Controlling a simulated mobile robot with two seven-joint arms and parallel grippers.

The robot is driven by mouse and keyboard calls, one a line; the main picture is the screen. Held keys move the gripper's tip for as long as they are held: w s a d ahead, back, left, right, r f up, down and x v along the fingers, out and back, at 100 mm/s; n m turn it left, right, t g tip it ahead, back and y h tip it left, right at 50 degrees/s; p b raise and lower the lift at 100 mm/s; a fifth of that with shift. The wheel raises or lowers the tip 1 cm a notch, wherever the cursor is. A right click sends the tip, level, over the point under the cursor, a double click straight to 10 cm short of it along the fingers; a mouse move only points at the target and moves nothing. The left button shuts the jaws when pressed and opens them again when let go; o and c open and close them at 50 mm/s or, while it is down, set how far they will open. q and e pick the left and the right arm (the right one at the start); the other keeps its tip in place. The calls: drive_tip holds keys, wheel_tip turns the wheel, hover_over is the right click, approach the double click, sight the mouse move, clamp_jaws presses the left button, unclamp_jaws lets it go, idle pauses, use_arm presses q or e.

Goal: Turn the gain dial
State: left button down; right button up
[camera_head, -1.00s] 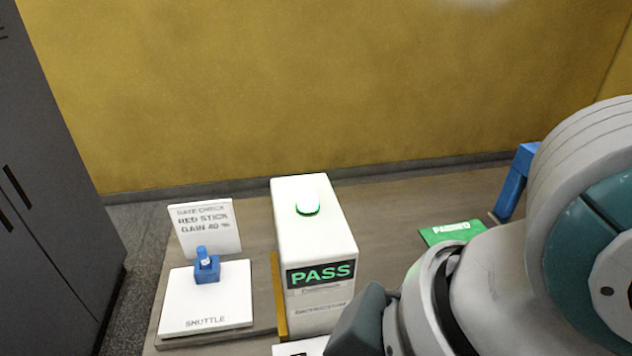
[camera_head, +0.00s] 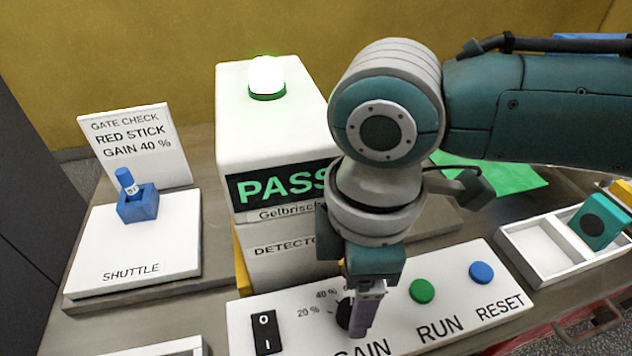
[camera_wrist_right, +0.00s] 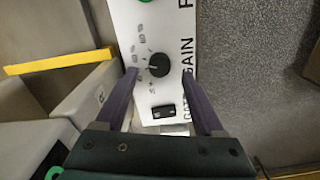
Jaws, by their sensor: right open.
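The gain dial (camera_head: 344,313) is a round black knob on the white control panel (camera_head: 243,318), above the word GAIN and beside printed percent marks. My right gripper (camera_head: 362,318) points down over it and hides part of it. In the right wrist view the gain dial (camera_wrist_right: 159,65) shows between the two spread fingers of my right gripper (camera_wrist_right: 160,74), with room on both sides. The fingers are open and empty. I cannot tell how far the fingertips are above the panel. My left gripper is not in view.
A black rocker switch (camera_head: 265,333) is left of the dial; a green RUN button (camera_head: 422,290) and blue RESET button (camera_head: 482,272) are right. The white detector (camera_head: 270,135) reads PASS behind. A sign (camera_head: 138,146) reads RED STICK, GAIN 40 %. A white tray (camera_head: 535,254) stands right.

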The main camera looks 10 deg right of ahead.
sight(352, 303)
drive_tip(key=shift+f, duration=1.65)
drive_tip(key=shift+c, duration=0.4)
clamp_jaws()
